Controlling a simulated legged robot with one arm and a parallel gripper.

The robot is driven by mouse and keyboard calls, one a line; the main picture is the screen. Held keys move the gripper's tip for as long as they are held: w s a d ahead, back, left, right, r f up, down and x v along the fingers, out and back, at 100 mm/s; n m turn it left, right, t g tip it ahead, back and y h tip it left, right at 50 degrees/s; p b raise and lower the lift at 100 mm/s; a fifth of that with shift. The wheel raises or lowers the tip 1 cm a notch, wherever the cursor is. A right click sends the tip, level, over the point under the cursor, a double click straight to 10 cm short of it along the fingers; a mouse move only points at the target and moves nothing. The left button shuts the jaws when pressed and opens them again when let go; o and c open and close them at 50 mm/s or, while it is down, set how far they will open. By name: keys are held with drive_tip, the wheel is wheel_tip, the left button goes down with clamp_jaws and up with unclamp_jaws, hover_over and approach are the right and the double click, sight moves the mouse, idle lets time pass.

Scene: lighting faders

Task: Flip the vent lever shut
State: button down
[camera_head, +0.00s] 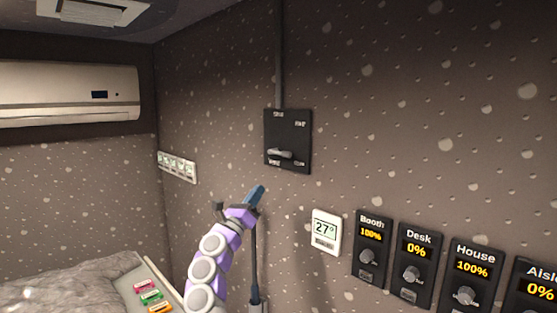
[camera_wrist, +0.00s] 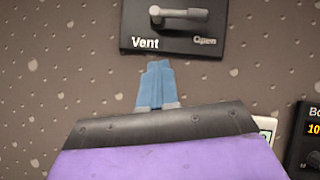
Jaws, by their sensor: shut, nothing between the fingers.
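The vent panel (camera_head: 288,126) is a black plate on the speckled wall, with a grey lever (camera_head: 281,154) near its bottom. In the wrist view the lever (camera_wrist: 184,14) lies roughly level, reaching from a pivot at left toward the right, above the word "Open". The word "Vent" is at the lower left of the panel (camera_wrist: 176,43). The panel's top is out of the wrist view. My gripper (camera_head: 258,190) is below and left of the panel in the head view. Its blue fingers (camera_wrist: 157,66) are shut and empty, just under the panel's lower edge.
A white thermostat (camera_head: 326,232) and a row of fader panels with knobs, such as Booth (camera_head: 371,246), are on the wall to the right. A conduit (camera_head: 279,60) runs up from the vent panel. A white switch strip (camera_head: 177,167) is at left.

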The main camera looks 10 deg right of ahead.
sight(281, 153)
drive_tip(key=s+m+g+h, duration=0.1)
drive_tip(key=m, duration=0.1)
drive_tip(key=s+f+m+g, duration=0.1)
drive_tip(key=s, duration=0.1)
drive_tip(key=s+f+m+g+h+p, duration=0.1)
drive_tip(key=m, duration=0.1)
drive_tip(key=shift+s+a+m+h, duration=0.1)
drive_tip(key=shift+s+m+h, duration=0.2)
drive_tip(key=shift+s, duration=0.1)
drive_tip(key=shift+r, duration=0.15)
drive_tip(key=a+r+p+x, duration=0.1)
drive_tip(key=p+x, duration=0.3)
drive_tip(key=x, duration=0.8)
drive_tip(key=shift+s+d+r+p, duration=0.2)
drive_tip(key=shift+r+p, duration=0.2)
drive_tip(key=shift+r, duration=0.3)
drive_tip(key=shift+s+r+n+b, duration=0.2)
drive_tip(key=shift+n+b, duration=0.3)
drive_tip(key=shift+b, duration=0.35)
